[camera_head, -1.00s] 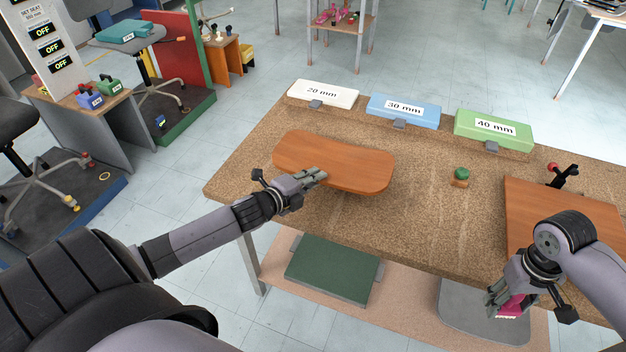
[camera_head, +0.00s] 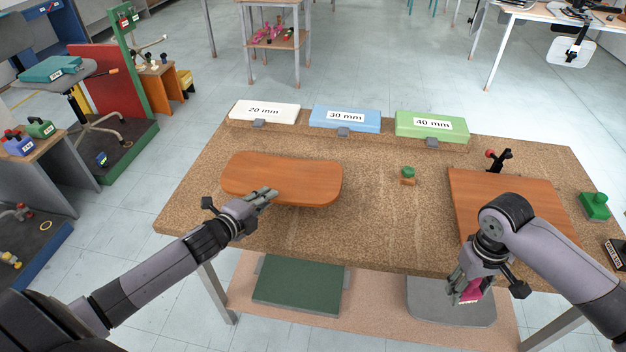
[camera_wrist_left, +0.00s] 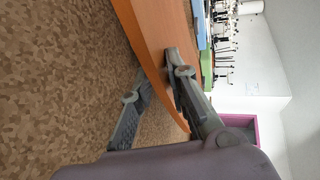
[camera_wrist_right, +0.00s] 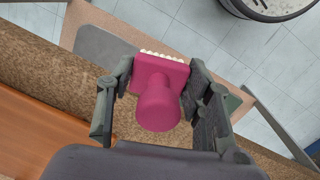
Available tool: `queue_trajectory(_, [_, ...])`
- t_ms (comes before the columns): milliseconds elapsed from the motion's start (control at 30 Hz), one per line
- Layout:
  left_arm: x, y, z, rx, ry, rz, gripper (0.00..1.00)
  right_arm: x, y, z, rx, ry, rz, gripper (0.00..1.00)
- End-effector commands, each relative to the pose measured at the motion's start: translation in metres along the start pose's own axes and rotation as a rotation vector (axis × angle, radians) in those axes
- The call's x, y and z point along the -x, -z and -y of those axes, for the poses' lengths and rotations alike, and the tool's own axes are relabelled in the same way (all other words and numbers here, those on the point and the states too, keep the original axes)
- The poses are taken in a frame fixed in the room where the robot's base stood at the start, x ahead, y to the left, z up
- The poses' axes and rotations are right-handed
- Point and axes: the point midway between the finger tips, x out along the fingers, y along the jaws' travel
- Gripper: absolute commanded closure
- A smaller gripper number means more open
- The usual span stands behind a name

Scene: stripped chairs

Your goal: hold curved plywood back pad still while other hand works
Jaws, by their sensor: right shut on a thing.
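The curved plywood back pad (camera_head: 290,178), orange-brown with rounded ends, lies on the left half of the cork-patterned table (camera_head: 375,225). My left gripper (camera_head: 268,195) is at its near edge. In the left wrist view the edge of the pad (camera_wrist_left: 150,32) runs between the spread fingers (camera_wrist_left: 155,92), one finger over the pad's face and one over the table side; firm contact cannot be made out. My right gripper (camera_head: 468,287) is shut on a pink brush-like tool (camera_wrist_right: 160,95) with a pale bristled edge, held beyond the table's front edge.
White (camera_head: 265,112), blue (camera_head: 345,118) and green (camera_head: 432,124) labelled blocks line the back edge. A small green-topped piece (camera_head: 408,174) stands mid-table. A flat wooden panel (camera_head: 478,200) lies at right, partly behind my right arm. The table between pad and panel is mostly clear.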

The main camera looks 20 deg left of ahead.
Motion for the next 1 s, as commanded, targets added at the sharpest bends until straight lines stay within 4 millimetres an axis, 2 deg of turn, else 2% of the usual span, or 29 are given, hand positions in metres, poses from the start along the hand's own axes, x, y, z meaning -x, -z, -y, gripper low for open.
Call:
queue_trajectory(33, [0.001,0.001,-0.007,0.007,-0.014,0.001,0.83,0.000,0.000,0.000,0.000,0.000,0.000,0.76])
queue_trajectory(367, [0.000,0.000,-0.003,0.003,-0.006,0.001,0.61,0.000,0.000,0.000,0.000,0.000,0.000,0.76])
queue_trajectory(767, [0.005,0.000,-0.002,0.001,-0.003,0.000,0.61,0.000,0.000,0.000,0.000,0.000,0.000,0.76])
queue_trajectory(1000, [0.035,0.000,-0.003,0.000,-0.006,0.000,0.61,0.000,0.000,0.000,0.000,0.000,0.000,0.76])
